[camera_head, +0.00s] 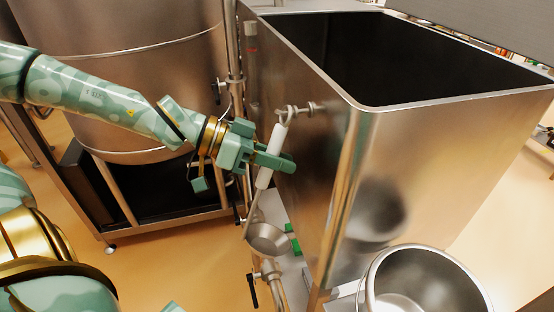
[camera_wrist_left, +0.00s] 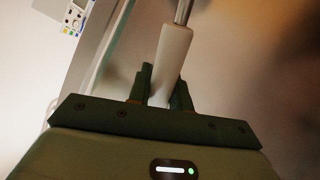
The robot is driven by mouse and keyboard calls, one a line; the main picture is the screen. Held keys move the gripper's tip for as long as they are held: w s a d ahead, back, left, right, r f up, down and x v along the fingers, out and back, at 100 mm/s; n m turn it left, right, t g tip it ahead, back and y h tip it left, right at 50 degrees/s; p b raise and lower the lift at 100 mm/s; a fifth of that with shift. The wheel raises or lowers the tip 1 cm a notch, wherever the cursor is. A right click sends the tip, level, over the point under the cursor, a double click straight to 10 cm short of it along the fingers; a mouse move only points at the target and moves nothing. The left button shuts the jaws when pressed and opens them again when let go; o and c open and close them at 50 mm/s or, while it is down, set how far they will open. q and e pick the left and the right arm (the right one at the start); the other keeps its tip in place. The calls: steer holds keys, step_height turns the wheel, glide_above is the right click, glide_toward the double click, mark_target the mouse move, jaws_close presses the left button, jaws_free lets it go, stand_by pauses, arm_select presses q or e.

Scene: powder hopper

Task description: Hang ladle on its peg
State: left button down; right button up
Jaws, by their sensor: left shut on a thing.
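The ladle has a white handle (camera_head: 265,176) and a metal bowl (camera_head: 268,239) that hangs low beside the hopper. My left gripper (camera_head: 272,158) is shut on the white handle, which also shows between its fingers in the left wrist view (camera_wrist_left: 172,55). The ladle hangs nearly upright, slightly tilted, with its top end up by the peg. The metal peg (camera_head: 309,107) sticks out of the hopper's side wall. The ladle's top overlaps the peg in the head view; I cannot tell whether they touch. My right gripper is not in view.
The large open steel hopper (camera_head: 420,160) fills the right side. A round steel vessel (camera_head: 130,70) on a frame stands behind my left arm. A steel pot (camera_head: 420,285) is at the lower right. Pipes and a valve (camera_head: 268,275) stand below the ladle.

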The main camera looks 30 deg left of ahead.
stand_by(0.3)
arm_select(q)
steer(key=c, duration=1.2)
jaws_free()
steer(key=p+v, duration=0.2)
steer(key=v, duration=1.4)
steer(key=shift+s+a, duration=0.15)
steer(key=shift+a, duration=0.05)
